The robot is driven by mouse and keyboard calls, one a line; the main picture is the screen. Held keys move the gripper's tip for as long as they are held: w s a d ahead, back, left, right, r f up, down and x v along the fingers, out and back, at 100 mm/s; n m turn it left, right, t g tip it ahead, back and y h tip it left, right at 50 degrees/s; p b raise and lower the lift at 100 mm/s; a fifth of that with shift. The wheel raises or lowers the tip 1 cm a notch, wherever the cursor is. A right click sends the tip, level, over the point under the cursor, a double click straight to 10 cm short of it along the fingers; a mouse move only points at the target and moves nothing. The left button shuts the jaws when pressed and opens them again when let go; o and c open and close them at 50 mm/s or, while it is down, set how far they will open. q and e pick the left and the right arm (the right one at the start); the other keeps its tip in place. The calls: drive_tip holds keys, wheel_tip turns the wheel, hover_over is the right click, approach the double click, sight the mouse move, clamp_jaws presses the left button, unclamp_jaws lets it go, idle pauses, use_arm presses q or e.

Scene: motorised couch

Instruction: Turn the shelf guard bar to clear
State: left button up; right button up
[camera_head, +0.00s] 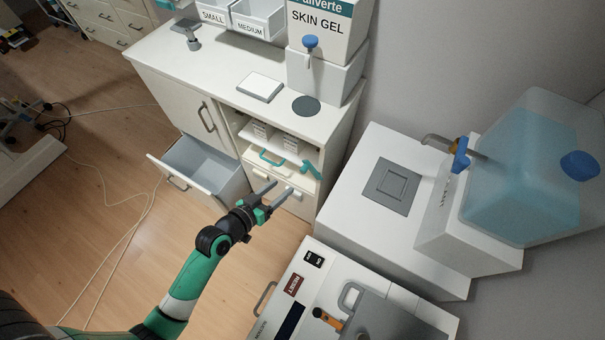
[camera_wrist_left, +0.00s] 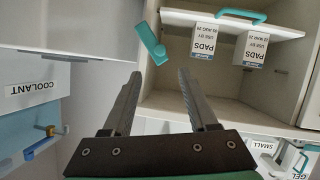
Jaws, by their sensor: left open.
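The shelf guard bar looks to be the short teal bar (camera_head: 311,169) at the right edge of the cabinet opening, in front of the shelf. My left gripper (camera_head: 279,188) is open and empty, below and left of the bar in the head view. In the left wrist view its fingertips (camera_wrist_left: 160,74) stand short of the bar, which shows beyond the gap between them. My right gripper is not in view.
A shelf (camera_head: 262,142) with a teal handle (camera_head: 271,159) carries packs labelled PADS (camera_wrist_left: 203,42). A grey-lined drawer (camera_head: 201,165) stands open at left. A white machine (camera_head: 318,290) and a coolant tank (camera_head: 525,175) stand at right. Open floor lies at left.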

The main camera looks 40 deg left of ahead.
sight(302, 171)
use_arm(q)
drive_tip(key=b+x, duration=0.4)
drive_tip(key=x, duration=0.6)
drive_tip(key=shift+a+f, duration=0.1)
drive_tip(key=shift+w, duration=0.5)
drive_tip(key=shift+c, duration=0.3)
clamp_jaws()
